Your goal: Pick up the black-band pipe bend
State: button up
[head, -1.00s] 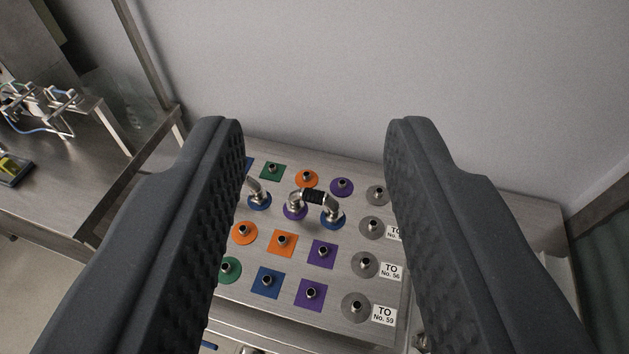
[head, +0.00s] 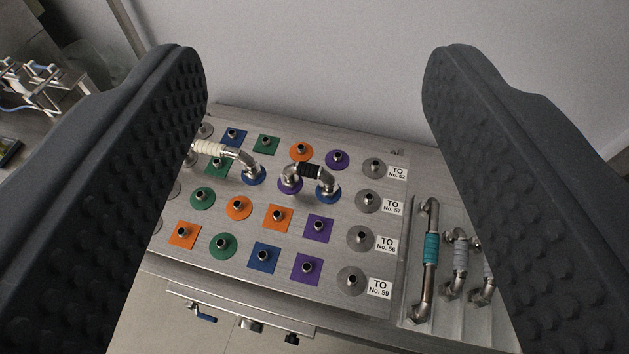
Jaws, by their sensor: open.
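The black-band pipe bend (head: 309,172) is a short silver U-shaped bend with a black ribbed band in its middle. It stands on the metal panel, its two ends on a purple round marker and a blue round marker. My gripper (head: 315,75) is wide open and empty. Its two dark grey padded fingers frame the panel left and right, with the bend between them in the picture and beyond the fingers, untouched.
A white-band pipe (head: 218,149) stands just left of the bend. The steel panel (head: 345,138) carries several stubs on coloured markers. At right, a tray holds a teal-band pipe (head: 431,249) and grey-band pipes (head: 460,257). A grey wall (head: 320,60) rises behind.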

aim_at(329, 187)
jog(key=z, duration=2.4)
jog(key=k, duration=0.85)
jog(key=u, duration=1.95)
jog(key=i, duration=0.8)
